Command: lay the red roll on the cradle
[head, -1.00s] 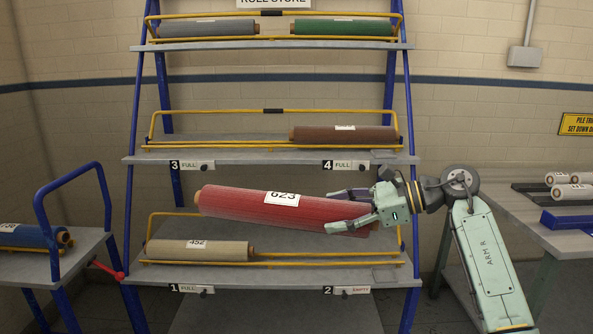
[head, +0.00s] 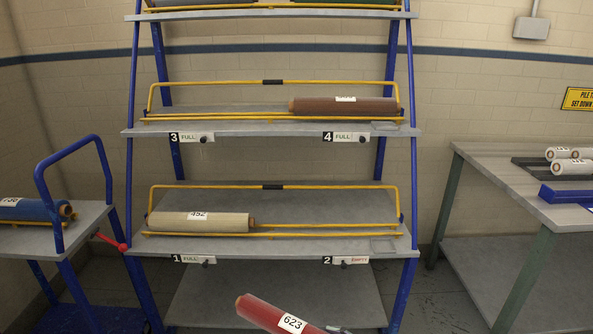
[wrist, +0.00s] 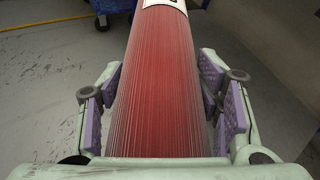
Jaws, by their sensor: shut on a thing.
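The red roll (head: 270,313), labelled 623, shows at the bottom edge of the head view, in front of the rack and tilted down to the right. My gripper (wrist: 162,88) is shut on the red roll, with a purple-padded finger on each side of it in the wrist view. In the head view only a sliver of it shows. The rack's lower yellow cradle (head: 325,235) holds a beige roll (head: 200,222), labelled 452, in its left half. Its right half, above sign 2 (head: 345,260), is bare. The roll's far end is cut off in the wrist view.
The upper cradle holds a brown roll (head: 345,106) on its right; its left half is bare. A trolley (head: 85,232) with a blue roll stands left. A table (head: 500,180) at right carries white rolls and a blue tray-like object (head: 565,194).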

